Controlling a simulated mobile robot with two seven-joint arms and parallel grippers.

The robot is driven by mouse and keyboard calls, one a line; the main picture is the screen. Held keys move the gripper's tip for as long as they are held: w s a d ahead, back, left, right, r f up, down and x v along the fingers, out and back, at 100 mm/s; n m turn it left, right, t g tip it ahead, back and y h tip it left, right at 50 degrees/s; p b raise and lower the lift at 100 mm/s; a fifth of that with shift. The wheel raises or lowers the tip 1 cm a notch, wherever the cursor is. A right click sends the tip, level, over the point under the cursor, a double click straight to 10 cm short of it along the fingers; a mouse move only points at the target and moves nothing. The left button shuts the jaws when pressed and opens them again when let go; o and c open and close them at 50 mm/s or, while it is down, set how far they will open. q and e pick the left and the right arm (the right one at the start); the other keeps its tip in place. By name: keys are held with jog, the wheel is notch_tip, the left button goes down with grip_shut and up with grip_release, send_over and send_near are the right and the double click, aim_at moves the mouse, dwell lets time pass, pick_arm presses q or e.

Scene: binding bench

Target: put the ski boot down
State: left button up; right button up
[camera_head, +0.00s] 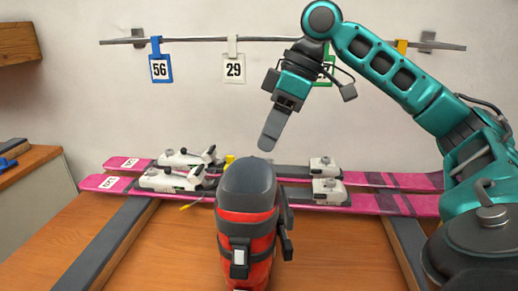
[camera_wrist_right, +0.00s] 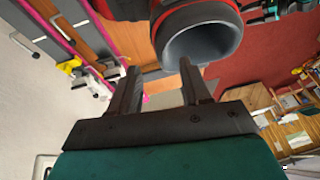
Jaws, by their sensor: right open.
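The ski boot (camera_head: 247,225), red and black with a light buckle and dark straps, is upright at the front middle of the bench. The bottom picture edge cuts off its base, so I cannot see what is under it. My right gripper (camera_head: 268,142) hangs above and behind the boot, pointing down, apart from it. In the right wrist view my right gripper (camera_wrist_right: 158,68) shows two spread fingers with nothing between them. The boot (camera_wrist_right: 203,40) shows just past the fingertips, with its round grey opening facing the camera. My left gripper is not in view.
Two pink skis (camera_head: 375,203) with white bindings (camera_head: 172,180) lie across the dark supports (camera_head: 108,245) behind the boot. A wall rail (camera_head: 200,40) holds numbered tags, 56 (camera_head: 160,68) and 29 (camera_head: 234,68). Bare wooden bench (camera_head: 335,250) is free right of the boot.

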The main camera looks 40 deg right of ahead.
jog(key=v, duration=0.3)
jog(key=shift+r+p, duration=0.1)
jog(key=shift+p, duration=0.2)
dwell(0.4)
